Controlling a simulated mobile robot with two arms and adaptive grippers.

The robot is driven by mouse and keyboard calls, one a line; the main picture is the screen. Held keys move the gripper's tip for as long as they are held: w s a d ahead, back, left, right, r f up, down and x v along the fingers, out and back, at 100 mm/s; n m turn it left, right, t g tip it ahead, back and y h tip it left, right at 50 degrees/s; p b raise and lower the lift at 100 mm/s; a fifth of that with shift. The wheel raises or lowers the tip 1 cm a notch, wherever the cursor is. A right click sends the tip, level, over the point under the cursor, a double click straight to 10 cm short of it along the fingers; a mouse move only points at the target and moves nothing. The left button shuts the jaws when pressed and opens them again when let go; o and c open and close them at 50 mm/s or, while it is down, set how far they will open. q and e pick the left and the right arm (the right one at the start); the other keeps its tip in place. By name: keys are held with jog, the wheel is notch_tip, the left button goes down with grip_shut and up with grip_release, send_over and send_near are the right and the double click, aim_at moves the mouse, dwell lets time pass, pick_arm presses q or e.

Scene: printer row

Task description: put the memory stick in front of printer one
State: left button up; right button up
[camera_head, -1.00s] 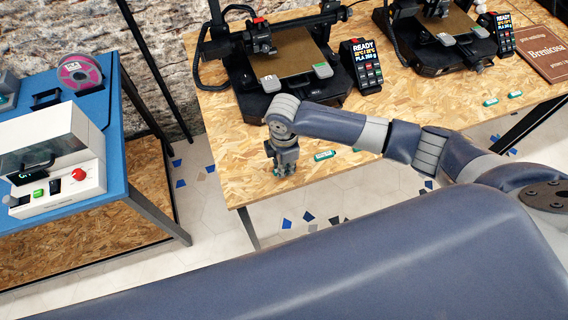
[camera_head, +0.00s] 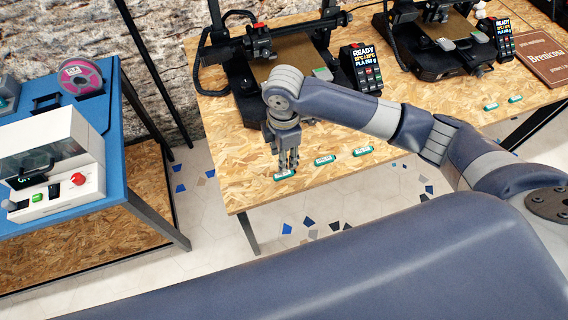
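Several small green-and-white sticks lie on the wooden table (camera_head: 225,170); their labels are too small to read, so I cannot tell which is the memory stick. One stick (camera_head: 284,174) lies near the front left edge, right at my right gripper's fingertips. Two more, a middle stick (camera_head: 325,159) and a right stick (camera_head: 362,151), lie beside it. My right gripper (camera_head: 288,166) points down over the left stick, its two fingers slightly apart. Whether they touch the stick is unclear. The left printer (camera_head: 245,80) stands behind, partly hidden by my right arm. My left gripper is out of view.
A display (camera_head: 361,70) reading READY stands beside the left printer. A second printer (camera_head: 440,45), two more sticks (camera_head: 490,106) and a brown book (camera_head: 550,60) are to the right. A blue table (camera_head: 110,180) with a white machine (camera_head: 60,165) stands left, across a floor gap.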

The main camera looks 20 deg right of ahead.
jog(key=shift+r, duration=1.75)
